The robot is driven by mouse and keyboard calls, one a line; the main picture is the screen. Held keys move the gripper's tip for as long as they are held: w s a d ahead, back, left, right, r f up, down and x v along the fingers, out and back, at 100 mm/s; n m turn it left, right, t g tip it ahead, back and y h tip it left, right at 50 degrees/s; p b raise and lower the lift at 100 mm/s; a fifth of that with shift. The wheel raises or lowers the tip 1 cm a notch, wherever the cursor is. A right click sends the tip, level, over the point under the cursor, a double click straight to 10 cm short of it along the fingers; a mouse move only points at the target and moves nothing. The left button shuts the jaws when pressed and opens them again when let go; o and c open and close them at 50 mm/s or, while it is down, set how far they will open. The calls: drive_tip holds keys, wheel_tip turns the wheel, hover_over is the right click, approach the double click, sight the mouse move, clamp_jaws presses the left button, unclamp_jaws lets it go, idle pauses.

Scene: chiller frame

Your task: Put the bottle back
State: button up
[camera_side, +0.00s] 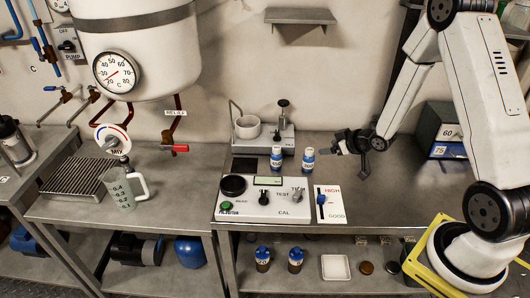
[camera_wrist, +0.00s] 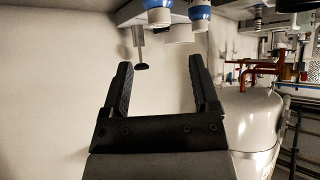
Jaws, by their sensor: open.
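Parts of two blue-and-white bottles, (camera_wrist: 157,12) and (camera_wrist: 199,12), show at the top edge of the wrist view, cut off by the frame. My gripper (camera_side: 345,150) is just right of the right bottle, above the bench. In the wrist view my gripper (camera_wrist: 158,70) has its two black fingers wide apart with nothing between them.
The control panel (camera_side: 262,205) with knobs and a slider plate (camera_side: 328,204) lie in front of the bottles. A device with a round cup (camera_side: 247,127) stands behind them. A measuring jug (camera_side: 124,188) and grate are at left. The bench right of the panel is clear.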

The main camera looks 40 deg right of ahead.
drive_tip(key=s+a+r+g, duration=0.4)
drive_tip(key=s+a, duration=0.2)
drive_tip(key=a, duration=0.2)
drive_tip(key=s+a+r+g, duration=0.3)
drive_tip(key=s+a+r, duration=0.2)
drive_tip(key=s+a, duration=0.2)
drive_tip(key=shift+s+a+g, duration=0.25)
drive_tip(key=shift+a+g, duration=0.15)
drive_tip(key=shift+a, duration=0.55)
idle(0.4)
